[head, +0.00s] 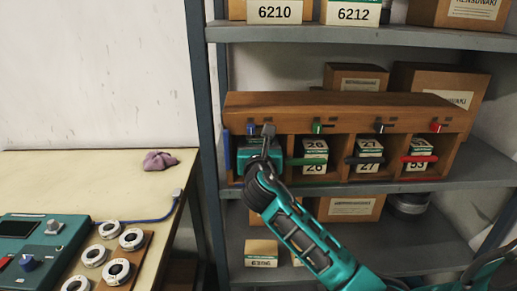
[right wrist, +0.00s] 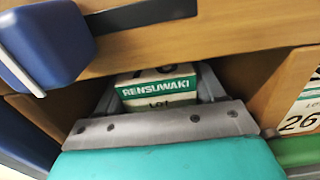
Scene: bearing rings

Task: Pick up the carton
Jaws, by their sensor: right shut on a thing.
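The carton (right wrist: 157,88) is a small white and green box marked RENSUWAKI, seen in the right wrist view between the two grey fingers of my right gripper (right wrist: 160,84). The gripper is shut on it. In the head view my right gripper (head: 263,147) is at the leftmost compartment of a wooden rack (head: 300,104), and it hides the carton there. How far the carton is from the compartment floor cannot be told. My left gripper is not in view.
Other compartments hold cartons marked 26 (head: 314,157), 27 (head: 369,158) and 53 (head: 417,157). Coloured levers line the rack front; a blue flap (right wrist: 45,45) is close at left in the wrist view. A shelf upright (head: 200,120) and a bench (head: 90,172) stand left.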

